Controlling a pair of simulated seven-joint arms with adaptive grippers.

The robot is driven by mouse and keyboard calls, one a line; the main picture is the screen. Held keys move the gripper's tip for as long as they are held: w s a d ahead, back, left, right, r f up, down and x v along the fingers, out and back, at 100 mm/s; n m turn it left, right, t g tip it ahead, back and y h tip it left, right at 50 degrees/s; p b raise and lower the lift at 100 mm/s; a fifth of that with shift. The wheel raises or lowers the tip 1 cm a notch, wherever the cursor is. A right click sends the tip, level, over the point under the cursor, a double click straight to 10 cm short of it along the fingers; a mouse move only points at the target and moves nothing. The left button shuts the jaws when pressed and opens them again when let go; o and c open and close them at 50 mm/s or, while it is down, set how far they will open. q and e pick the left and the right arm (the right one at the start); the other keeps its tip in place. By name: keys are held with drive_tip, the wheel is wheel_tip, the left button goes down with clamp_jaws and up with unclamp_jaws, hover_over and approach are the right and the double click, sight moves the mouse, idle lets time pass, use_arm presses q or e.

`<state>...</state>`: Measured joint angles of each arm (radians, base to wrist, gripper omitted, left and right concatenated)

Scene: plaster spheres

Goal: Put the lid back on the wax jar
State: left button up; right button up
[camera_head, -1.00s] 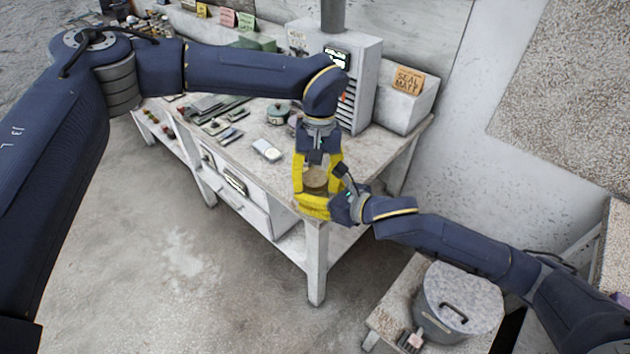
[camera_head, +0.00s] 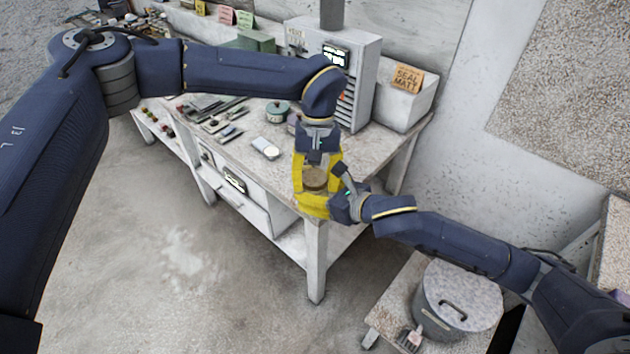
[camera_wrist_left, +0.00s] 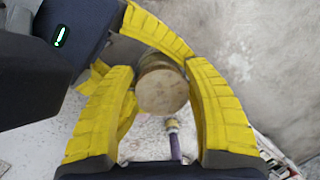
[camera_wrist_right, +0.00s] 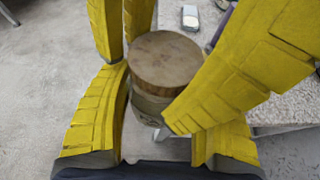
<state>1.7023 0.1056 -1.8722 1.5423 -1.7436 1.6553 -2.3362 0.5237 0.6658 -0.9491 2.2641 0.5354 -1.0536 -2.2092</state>
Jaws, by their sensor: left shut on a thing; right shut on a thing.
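I cannot tell whether the lid is fully seated. My left gripper (camera_head: 317,176) comes down from above, shut on the lid with yellow fingers on either side. The lid also shows between these fingers in the left wrist view (camera_wrist_left: 162,92). My right gripper (camera_head: 322,203) reaches in from the right, shut on the jar body below. The yellow fingers of both grippers crowd together and hide much of the jar.
The workbench (camera_head: 255,177) lies behind and left of the jar, its front corner close below. A small teal pot (camera_head: 277,111) and a pale phone-like device (camera_head: 265,147) lie on it. A large lidded pot (camera_head: 457,300) stands lower right. The floor at left is clear.

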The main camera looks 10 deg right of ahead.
use_arm(q)
drive_tip(key=shift+s+f, duration=0.4)
drive_tip(key=shift+f, duration=0.15)
drive_tip(key=o, duration=0.9)
drive_tip(key=shift+w+d+r, duration=0.1)
drive_tip(key=shift+w+r, duration=0.1)
drive_tip(key=shift+r, duration=0.8)
drive_tip(key=shift+w+d+r, duration=0.1)
drive_tip(key=shift+w+r, duration=0.1)
drive_tip(key=shift+r, duration=0.75)
drive_tip(key=shift+w+r, duration=0.1)
drive_tip(key=shift+r, duration=0.05)
drive_tip(key=shift+a, duration=0.1)
drive_tip(key=shift+w+r, duration=0.1)
drive_tip(key=shift+w, duration=0.05)
drive_tip(key=c, duration=1)
